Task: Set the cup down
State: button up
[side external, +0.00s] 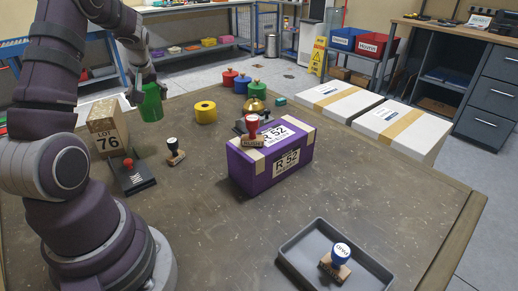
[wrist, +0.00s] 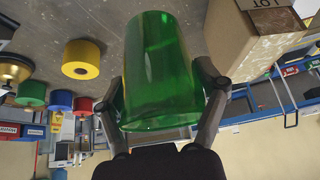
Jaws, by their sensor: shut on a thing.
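The green see-through cup (side external: 152,103) is in my gripper (side external: 140,84) near the far left part of the table (side external: 215,225). In the wrist view the cup (wrist: 163,75) fills the middle, with a finger of my gripper (wrist: 161,95) on each side, shut on it. It looks close to upright in the side view. I cannot tell how much gap there is between its base and the table.
A box marked LOT 76 (side external: 104,131) stands close left of the cup. A yellow roll (side external: 205,112) lies to its right, and a dark-handled stamp (side external: 174,150) is in front. A purple box (side external: 271,160) and grey tray (side external: 293,253) stand further right. The front middle is clear.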

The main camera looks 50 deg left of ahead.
notch_tip(320, 180, up, 6)
jog(key=d+m+t+h, duration=0.1)
jog(key=d+m, duration=0.4)
jog(key=d, duration=1.2)
jog(key=shift+w+d+f+m+t, duration=0.2)
jog(key=shift+w+f+m+t, duration=0.25)
jog(key=shift+t, duration=0.35)
notch_tip(320, 180, down, 9)
jog(key=shift+r, duration=0.1)
jog(key=w+a, duration=0.3)
jog(key=w, duration=0.1)
jog(key=w+a+f, duration=0.1)
jog(key=w+a, duration=0.2)
jog(key=w, duration=0.1)
jog(key=w+a+f, duration=0.1)
jog(key=w+a, duration=0.2)
jog(key=w, duration=0.1)
jog(key=shift+w+f, duration=0.1)
jog(key=shift+w, duration=0.2)
jog(key=shift+w+a+f, duration=0.1)
jog(key=shift+f, duration=0.8)
jog(key=shift+w+a+f, duration=0.1)
jog(key=shift+f, duration=0.75)
